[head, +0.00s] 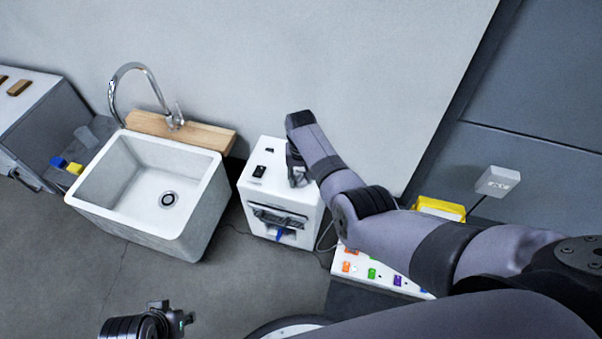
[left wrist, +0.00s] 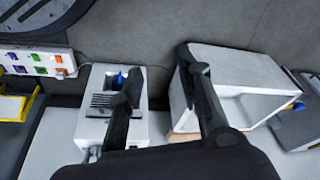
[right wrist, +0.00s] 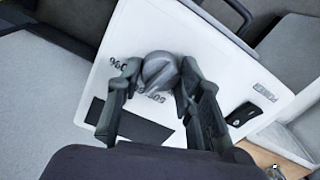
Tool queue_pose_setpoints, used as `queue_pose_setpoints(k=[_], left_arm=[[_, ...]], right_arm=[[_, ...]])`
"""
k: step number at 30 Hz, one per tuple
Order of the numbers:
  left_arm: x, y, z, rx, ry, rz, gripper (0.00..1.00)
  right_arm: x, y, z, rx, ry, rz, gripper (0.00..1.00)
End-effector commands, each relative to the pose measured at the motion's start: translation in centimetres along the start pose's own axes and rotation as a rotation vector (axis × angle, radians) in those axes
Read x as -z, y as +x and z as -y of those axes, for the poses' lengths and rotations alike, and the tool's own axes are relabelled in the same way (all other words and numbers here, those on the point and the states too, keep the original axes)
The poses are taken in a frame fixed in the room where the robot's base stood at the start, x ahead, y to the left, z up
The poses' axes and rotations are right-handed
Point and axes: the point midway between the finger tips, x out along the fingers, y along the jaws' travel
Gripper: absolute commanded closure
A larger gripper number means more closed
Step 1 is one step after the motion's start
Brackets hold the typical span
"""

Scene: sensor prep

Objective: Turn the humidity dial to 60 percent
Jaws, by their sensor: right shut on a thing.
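The humidity dial is a round grey knob (right wrist: 158,70) on the white top of a box-shaped machine (right wrist: 112,47). Printed marks sit around it, one with a percent sign; the rest is partly hidden by the fingers. My right gripper (right wrist: 158,84) has its fingers on either side of the dial and is shut on it. In the head view the machine (head: 252,190) stands right of the sink, and my right gripper (head: 296,178) reaches down onto its top. My left gripper (head: 172,315) hangs at the bottom left, away from the machine; its fingers (left wrist: 160,85) are wide apart and empty.
A black switch marked POWER (right wrist: 243,114) sits on the machine's top. A white sink (head: 205,190) with a wooden ledge (head: 205,135) stands left of the machine. A white panel with coloured parts (head: 350,267) and a yellow bin (head: 440,207) lie to the right.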

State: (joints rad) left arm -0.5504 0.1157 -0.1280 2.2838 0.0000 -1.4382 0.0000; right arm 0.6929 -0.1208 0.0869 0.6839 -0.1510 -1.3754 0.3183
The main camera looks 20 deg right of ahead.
Motion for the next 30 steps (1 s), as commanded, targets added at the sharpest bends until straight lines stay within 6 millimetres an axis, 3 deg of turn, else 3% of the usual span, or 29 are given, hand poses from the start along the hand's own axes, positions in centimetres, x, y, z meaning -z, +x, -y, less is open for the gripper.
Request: queue_pose_setpoints(k=[9, 25, 26, 30], left_arm=[[-0.3, 2.2, -0.1, -0.002, 0.002, 0.010, 0.67], [-0.4, 2.6, -0.1, -0.003, 0.002, 0.013, 0.67], [-0.4, 2.6, -0.1, -0.003, 0.002, 0.013, 0.67], [-0.4, 2.6, -0.1, -0.003, 0.002, 0.013, 0.67]], right_arm=[[0.1, -0.1, 0.1, 0.002, 0.118, -0.002, 0.94], [0.1, 0.0, 0.1, 0.002, 0.141, -0.004, 0.94], [0.1, 0.0, 0.1, 0.003, 0.141, -0.004, 0.65], [0.1, 0.0, 0.1, 0.002, 0.141, -0.003, 0.56]])
